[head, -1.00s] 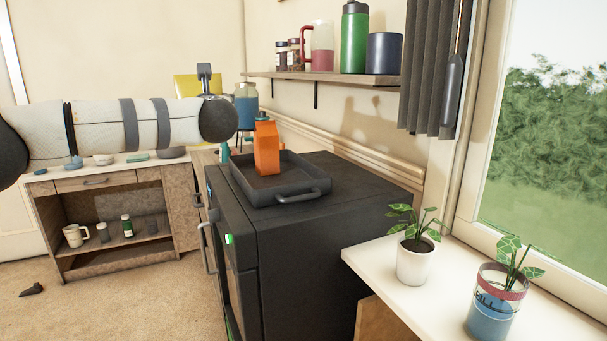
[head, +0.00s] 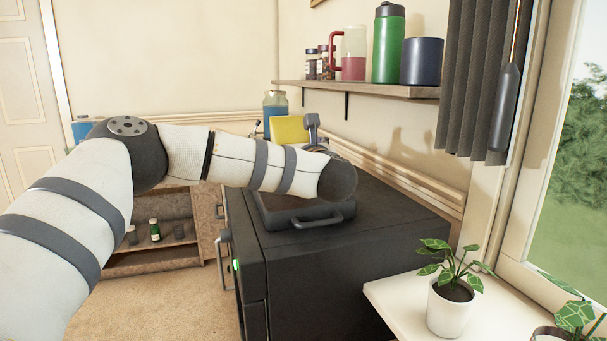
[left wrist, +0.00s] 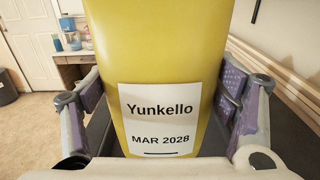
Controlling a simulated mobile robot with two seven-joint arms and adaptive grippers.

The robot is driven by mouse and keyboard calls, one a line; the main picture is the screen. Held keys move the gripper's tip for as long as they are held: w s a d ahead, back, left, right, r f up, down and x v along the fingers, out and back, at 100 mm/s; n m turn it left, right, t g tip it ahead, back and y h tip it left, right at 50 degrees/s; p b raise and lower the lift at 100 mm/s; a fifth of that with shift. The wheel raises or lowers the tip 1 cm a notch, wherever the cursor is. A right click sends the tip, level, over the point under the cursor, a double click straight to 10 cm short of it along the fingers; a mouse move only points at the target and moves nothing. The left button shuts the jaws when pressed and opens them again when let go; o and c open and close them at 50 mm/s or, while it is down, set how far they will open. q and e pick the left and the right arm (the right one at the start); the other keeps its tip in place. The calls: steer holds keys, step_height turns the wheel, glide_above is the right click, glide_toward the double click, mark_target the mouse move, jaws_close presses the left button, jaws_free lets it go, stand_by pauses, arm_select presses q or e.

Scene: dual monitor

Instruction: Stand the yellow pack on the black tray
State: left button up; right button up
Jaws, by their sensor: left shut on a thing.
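The yellow pack (head: 289,129) shows in the head view just above my left forearm, over the far part of the black tray. In the left wrist view the pack (left wrist: 165,45) is upright between the fingers, with a white "Yunkello MAR 2028" label facing the camera. My left gripper (left wrist: 160,90) is shut on it. In the head view my arm hides most of that gripper. The black tray (head: 272,217) lies on a dark oven-like unit; only its near part and handle show. I cannot tell whether the pack's base touches the tray. My right gripper is out of view.
The dark unit (head: 365,260) has bare top to the right of the tray. A wall shelf (head: 360,91) with jars, a pitcher, a green bottle and a dark cup is above. A potted plant (head: 450,305) stands on the sill at front right. The orange carton is hidden.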

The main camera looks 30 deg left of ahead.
arm_select(q)
steer(key=shift+w+d+f, duration=0.25)
steer(key=shift+d+f, duration=0.65)
steer(key=shift+f, duration=0.2)
steer(key=shift+d+f, duration=0.2)
steer(key=shift+f, duration=1.55)
steer(key=shift+f, duration=0.1)
steer(key=o, duration=1.2)
steer(key=shift+s+d, duration=0.1)
steer(key=shift+d, duration=0.1)
steer(key=v, duration=1.1)
steer(key=shift+s+d, duration=0.2)
steer(key=shift+d, duration=0.05)
